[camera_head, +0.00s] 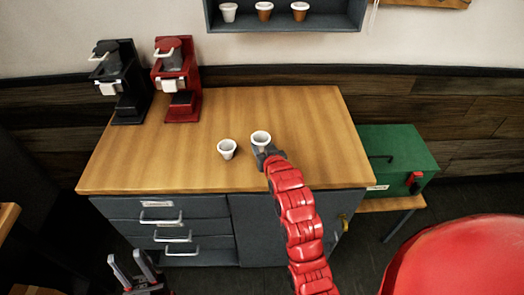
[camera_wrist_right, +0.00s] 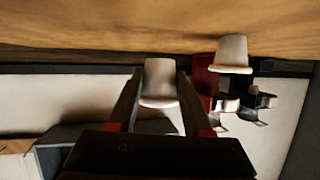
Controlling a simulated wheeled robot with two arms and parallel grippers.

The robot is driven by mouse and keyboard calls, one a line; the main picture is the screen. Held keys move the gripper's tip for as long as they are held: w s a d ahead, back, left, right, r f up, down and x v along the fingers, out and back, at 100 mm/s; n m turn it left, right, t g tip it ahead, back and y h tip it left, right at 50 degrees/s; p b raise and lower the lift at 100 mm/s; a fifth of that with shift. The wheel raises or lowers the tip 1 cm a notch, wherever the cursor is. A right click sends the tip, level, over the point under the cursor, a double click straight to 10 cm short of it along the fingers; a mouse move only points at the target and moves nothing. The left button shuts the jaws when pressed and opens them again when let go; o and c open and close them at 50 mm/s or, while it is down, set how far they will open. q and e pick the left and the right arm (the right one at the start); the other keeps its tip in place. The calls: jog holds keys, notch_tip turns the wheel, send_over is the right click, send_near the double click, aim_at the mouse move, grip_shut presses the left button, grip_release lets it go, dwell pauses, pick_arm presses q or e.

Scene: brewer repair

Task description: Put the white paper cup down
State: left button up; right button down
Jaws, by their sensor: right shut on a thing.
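My right gripper (camera_head: 262,150) is shut on a white paper cup (camera_head: 261,138) over the wooden counter top (camera_head: 310,120). The cup is upright, mouth up. The right wrist view, which is upside down, shows this cup (camera_wrist_right: 160,80) between the two fingers (camera_wrist_right: 155,102). Its base is close to the counter surface; I cannot tell whether it touches. A second white cup (camera_head: 227,149) stands upright on the counter to its left, apart from it; it also shows in the right wrist view (camera_wrist_right: 232,52). My left gripper (camera_head: 129,262) is open and empty, low in front of the drawers.
A black coffee machine (camera_head: 122,85) and a red one (camera_head: 179,85) stand at the back left of the counter. A wall shelf (camera_head: 283,24) holds a white cup and two brown ones. A green toolbox (camera_head: 400,157) is at the right. The counter's right part is clear.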

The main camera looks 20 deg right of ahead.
jog(key=shift+w, duration=0.25)
jog(key=shift+f+p, duration=0.3)
jog(key=shift+p, duration=0.1)
notch_tip(320, 180, down, 2)
jog(key=shift+f+p, duration=0.2)
jog(key=shift+p, duration=0.45)
jog(key=shift+f, duration=0.25)
jog(key=shift+f, duration=0.15)
jog(key=shift+f+b, duration=0.15)
jog(key=shift+b, duration=0.15)
jog(key=shift+c, duration=1.7)
grip_release()
